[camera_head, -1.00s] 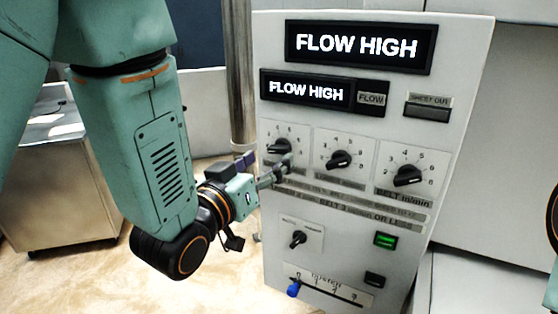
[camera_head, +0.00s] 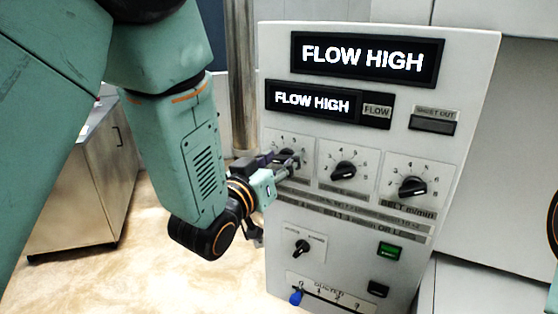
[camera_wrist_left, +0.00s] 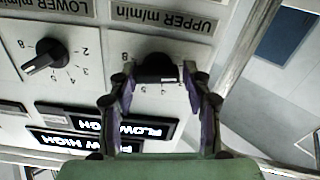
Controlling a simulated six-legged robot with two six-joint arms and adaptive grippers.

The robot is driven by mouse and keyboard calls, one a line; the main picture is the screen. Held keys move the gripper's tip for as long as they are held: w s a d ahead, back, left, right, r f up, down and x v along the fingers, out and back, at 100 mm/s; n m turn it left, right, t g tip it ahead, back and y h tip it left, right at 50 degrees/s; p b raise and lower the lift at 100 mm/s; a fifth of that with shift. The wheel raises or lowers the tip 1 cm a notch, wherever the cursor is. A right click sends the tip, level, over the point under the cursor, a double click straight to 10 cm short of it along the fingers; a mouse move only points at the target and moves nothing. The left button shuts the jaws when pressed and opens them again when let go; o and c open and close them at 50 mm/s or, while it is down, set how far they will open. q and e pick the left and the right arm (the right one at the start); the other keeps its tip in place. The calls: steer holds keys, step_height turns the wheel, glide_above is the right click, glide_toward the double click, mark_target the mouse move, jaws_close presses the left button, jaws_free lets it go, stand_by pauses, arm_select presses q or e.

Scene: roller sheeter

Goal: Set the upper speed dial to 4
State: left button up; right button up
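The upper speed dial is a black knob on a white numbered plate (camera_head: 287,155), leftmost in the row of three; my left gripper partly covers it in the head view. In the left wrist view the knob (camera_wrist_left: 157,68) appears upside down under the label UPPER m/min. My left gripper (camera_head: 286,164) is at the dial. In the wrist view its two fingers (camera_wrist_left: 158,80) are spread to either side of the knob, with gaps visible; contact cannot be told. The pointer reading is unclear. My right gripper is out of view.
The lower dial (camera_head: 343,171) and belt dial (camera_head: 412,187) sit to the right. Two displays (camera_head: 366,60) read FLOW HIGH. A metal post (camera_head: 240,80) stands left of the panel.

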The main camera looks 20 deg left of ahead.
arm_select(q)
steer(key=shift+s+d+r, duration=0.1)
steer(key=shift+d, duration=0.15)
steer(key=c, duration=0.3)
steer(key=shift+a, duration=0.15)
steer(key=c, duration=0.3)
steer(key=shift+c, duration=0.6)
steer(key=m+b, duration=0.1)
steer(key=m, duration=0.2)
steer(key=shift+m+b, duration=0.3)
steer(key=shift+b, duration=0.05)
steer(key=m+b, duration=0.2)
steer(key=m, duration=0.2)
steer(key=shift+m, duration=0.3)
steer(key=m+b, duration=0.1)
steer(key=m, duration=0.2)
steer(key=shift+d+m+b, duration=0.2)
steer(key=shift+m+b, duration=0.1)
steer(key=shift+b, duration=0.05)
steer(key=shift+m+b, duration=0.9)
steer(key=shift+m, duration=1)
